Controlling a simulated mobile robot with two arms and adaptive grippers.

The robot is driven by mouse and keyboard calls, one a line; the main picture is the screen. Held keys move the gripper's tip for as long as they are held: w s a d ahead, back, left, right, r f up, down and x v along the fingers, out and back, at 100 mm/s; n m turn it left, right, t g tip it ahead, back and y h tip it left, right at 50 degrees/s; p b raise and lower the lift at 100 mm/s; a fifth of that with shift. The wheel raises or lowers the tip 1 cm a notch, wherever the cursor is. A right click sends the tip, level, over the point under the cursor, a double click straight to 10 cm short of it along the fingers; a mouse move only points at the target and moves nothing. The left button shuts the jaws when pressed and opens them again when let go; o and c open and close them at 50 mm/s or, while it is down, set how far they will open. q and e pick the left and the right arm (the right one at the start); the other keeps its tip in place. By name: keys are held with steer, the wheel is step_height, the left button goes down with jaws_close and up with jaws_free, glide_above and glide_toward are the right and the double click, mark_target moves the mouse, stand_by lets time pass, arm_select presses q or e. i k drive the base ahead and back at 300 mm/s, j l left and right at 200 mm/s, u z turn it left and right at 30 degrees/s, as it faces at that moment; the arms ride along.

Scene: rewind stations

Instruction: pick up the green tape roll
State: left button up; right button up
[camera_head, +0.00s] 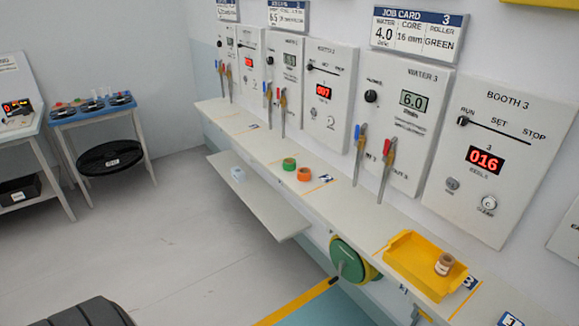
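The green tape roll (289,164) lies on the long pale ledge (340,195) along the wall, near the middle of the view. An orange tape roll (305,174) lies right beside it, to its right and nearer to me. I cannot tell whether the two rolls touch. Neither of my grippers shows in this view, and nothing is seen holding the green roll.
A yellow tray (410,262) holding a brown-and-white roll (445,263) sits farther right. Lever valves (387,165) stand behind the ledge. A green wheel (348,262) is below. Open floor lies left.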

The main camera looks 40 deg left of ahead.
mark_target(288, 164)
steer(key=u, duration=1.25)
steer(key=i+j+z, duration=0.1)
steer(key=z, duration=0.7)
steer(key=i+j+z, duration=0.2)
steer(key=j, duration=0.15)
steer(key=i+j+z, duration=0.15)
steer(key=j, duration=0.15)
steer(key=i+j+z, duration=0.2)
steer(key=j, duration=0.2)
steer(key=j+z, duration=0.15)
steer(key=j, duration=0.2)
steer(key=i+j+z, duration=0.2)
steer(key=j, duration=0.2)
steer(key=k, duration=0.05)
